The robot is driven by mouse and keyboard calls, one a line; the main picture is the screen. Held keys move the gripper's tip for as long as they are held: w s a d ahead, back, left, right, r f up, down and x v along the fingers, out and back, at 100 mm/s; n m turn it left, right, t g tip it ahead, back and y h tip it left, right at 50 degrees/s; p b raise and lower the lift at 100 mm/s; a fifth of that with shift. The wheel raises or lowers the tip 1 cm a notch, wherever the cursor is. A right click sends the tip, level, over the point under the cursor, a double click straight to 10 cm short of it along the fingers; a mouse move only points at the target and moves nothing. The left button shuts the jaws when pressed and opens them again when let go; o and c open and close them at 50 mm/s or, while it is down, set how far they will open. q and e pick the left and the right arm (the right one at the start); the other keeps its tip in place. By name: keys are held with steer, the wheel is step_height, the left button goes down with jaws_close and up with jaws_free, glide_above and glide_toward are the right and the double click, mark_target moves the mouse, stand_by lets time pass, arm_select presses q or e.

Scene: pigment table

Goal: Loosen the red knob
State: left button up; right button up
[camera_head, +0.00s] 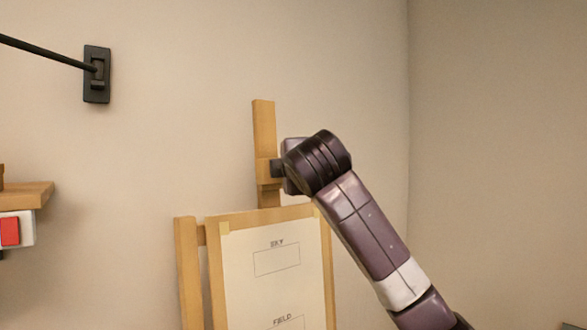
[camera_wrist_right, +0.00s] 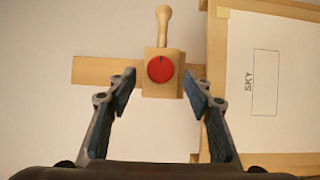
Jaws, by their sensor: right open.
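The red knob (camera_wrist_right: 160,69) is round and sits on the face of a small wooden block (camera_wrist_right: 152,87) on the easel's mast (camera_head: 264,128). A turned wooden peg (camera_wrist_right: 162,25) sticks out of the block's side. My right gripper (camera_wrist_right: 158,84) is open, with one blue-padded finger on each side of the block, and gaps show between the fingertips and the knob. I cannot tell how far the knob is in depth. In the head view my right arm hides the knob and most of the gripper at the mast. My left gripper is not in view.
Below the mast, the easel holds a white sheet (camera_head: 260,285) marked SKY and FIELD. At the left are a wooden shelf (camera_head: 28,194), a red-faced switch (camera_head: 10,231) and a black wall bracket (camera_head: 97,75). The wall behind is bare, with free room right of the easel.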

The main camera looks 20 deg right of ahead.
steer(key=s+a, duration=0.1)
steer(key=s, duration=0.7)
steer(key=shift+r, duration=0.35)
